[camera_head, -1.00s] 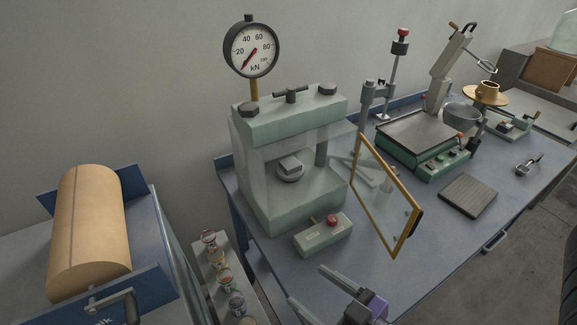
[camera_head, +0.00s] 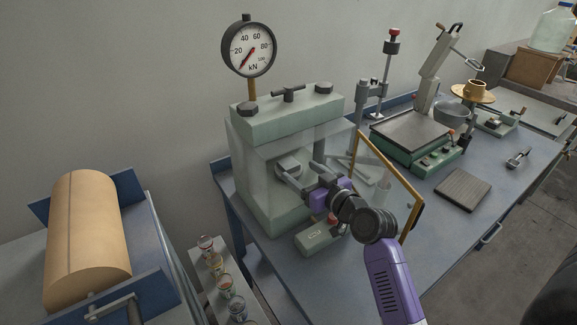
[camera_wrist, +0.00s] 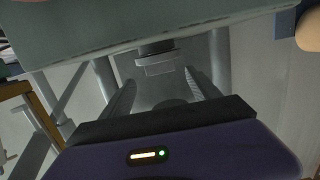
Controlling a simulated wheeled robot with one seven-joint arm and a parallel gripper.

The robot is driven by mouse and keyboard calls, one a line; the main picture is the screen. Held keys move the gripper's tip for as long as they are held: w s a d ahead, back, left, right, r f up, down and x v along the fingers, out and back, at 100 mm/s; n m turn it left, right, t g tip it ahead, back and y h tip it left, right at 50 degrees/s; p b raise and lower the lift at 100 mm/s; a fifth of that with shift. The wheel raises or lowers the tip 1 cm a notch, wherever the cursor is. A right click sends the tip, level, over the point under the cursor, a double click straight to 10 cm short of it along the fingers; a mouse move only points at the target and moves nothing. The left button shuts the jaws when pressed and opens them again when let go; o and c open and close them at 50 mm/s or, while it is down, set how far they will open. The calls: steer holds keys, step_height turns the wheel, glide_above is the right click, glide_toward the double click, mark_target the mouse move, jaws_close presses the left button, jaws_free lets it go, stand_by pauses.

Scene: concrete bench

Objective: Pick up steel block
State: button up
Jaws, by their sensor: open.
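The steel block (camera_head: 289,163) is a small grey block inside the pale green press (camera_head: 290,117), resting on a round platen. In the wrist view, which looks upside down, the block (camera_wrist: 160,67) shows ahead, between the lines of the two fingers. My gripper (camera_head: 296,173) reaches into the press from the front right and is open. In the wrist view my gripper (camera_wrist: 160,79) has one finger to each side, with a gap between the tips and nothing held. The tips look close to the block; the exact distance is unclear. My fingers partly hide the platen in the head view.
A yellow-framed clear door (camera_head: 408,185) stands swung open just right of my arm. A small control box with a red button (camera_head: 318,238) sits in front of the press. The press walls and columns leave little room around the block. A dark plate (camera_head: 463,189) lies farther right.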

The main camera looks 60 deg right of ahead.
mark_target(290, 164)
steer(key=p+x, duration=0.1)
steer(key=x, duration=0.6)
steer(key=shift+a, duration=0.15)
steer(key=shift+r, duration=0.1)
jaws_close()
